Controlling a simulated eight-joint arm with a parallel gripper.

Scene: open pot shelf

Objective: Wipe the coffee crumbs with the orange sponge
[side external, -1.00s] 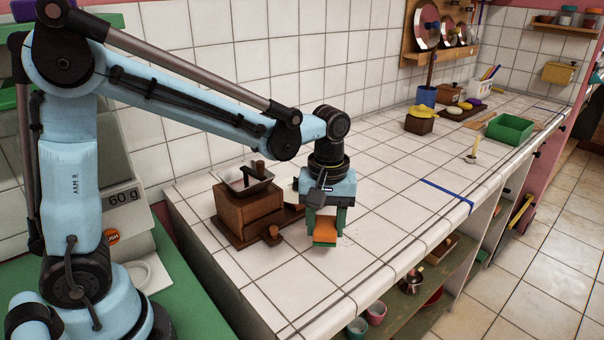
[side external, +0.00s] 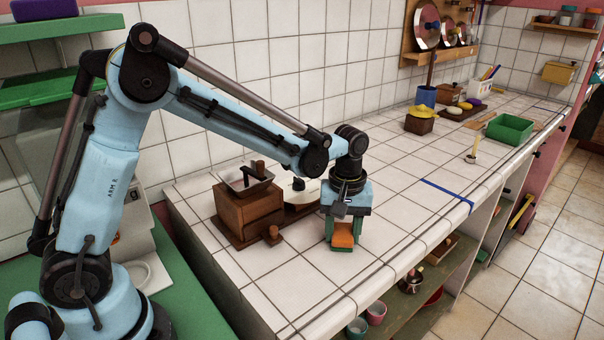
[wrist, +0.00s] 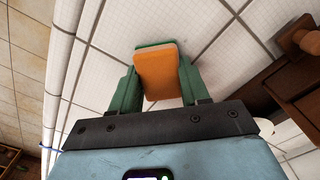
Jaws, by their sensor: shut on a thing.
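The orange sponge (side external: 342,240) is held in my gripper (side external: 342,246), low over the white tiled counter near its front edge. The wrist view shows the sponge (wrist: 158,72) with its orange face toward the camera and a green layer at its far edge. The green fingers of my gripper (wrist: 157,88) are shut on its two sides. I cannot tell whether the sponge touches the tiles. No coffee crumbs can be made out in either view; any under the sponge are hidden.
A wooden coffee grinder (side external: 248,205) stands on a brown board just left of my gripper. A white rounded object (side external: 299,190) with a dark knob is behind it. The counter to the right is clear up to a blue line (side external: 446,192). A candle-like stick (side external: 474,150) stands farther along.

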